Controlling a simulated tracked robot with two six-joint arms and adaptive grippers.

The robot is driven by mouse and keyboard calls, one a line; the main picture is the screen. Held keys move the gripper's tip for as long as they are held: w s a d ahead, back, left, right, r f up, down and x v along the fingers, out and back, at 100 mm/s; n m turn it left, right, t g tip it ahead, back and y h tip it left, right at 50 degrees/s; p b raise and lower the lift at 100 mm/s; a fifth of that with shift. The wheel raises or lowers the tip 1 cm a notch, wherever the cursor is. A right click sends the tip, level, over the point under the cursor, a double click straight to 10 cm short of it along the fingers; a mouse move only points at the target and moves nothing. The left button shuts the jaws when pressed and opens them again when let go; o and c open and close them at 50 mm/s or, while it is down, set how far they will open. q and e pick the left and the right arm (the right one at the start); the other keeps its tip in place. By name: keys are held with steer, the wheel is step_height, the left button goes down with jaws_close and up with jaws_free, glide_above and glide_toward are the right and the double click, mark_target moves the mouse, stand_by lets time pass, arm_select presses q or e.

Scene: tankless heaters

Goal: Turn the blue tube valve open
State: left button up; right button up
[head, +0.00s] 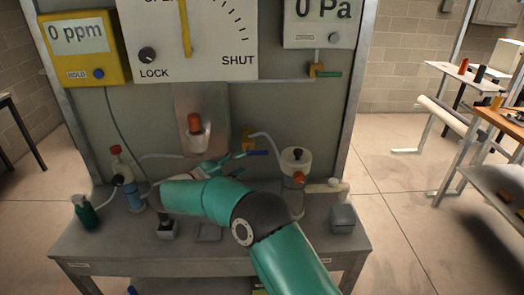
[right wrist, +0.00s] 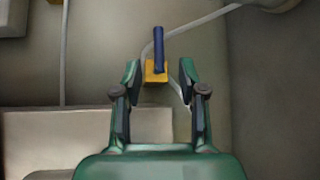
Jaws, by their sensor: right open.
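The tube valve has a blue handle (head: 255,153) and a yellow body (head: 248,138), mounted on the grey panel behind the bench. In the right wrist view the blue handle (right wrist: 158,48) stands upright in the picture above the yellow body (right wrist: 155,75). My right gripper (head: 236,160) is open and empty, just left of the blue handle in the head view. In the right wrist view its fingertips (right wrist: 160,74) are apart, one on each side of the yellow body. I cannot tell the remaining depth gap. My left gripper is not in view.
A white tube (head: 268,138) runs from the valve toward a white-topped vessel (head: 295,165) on the right. A green bottle (head: 85,213) stands on the left of the bench (head: 110,245). An orange-topped holder (head: 195,125) is on the panel.

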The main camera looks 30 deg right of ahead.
mark_target(260, 154)
steer(key=p+x, duration=0.2)
steer(key=x, duration=0.8)
steer(key=shift+d, duration=0.25)
jaws_close()
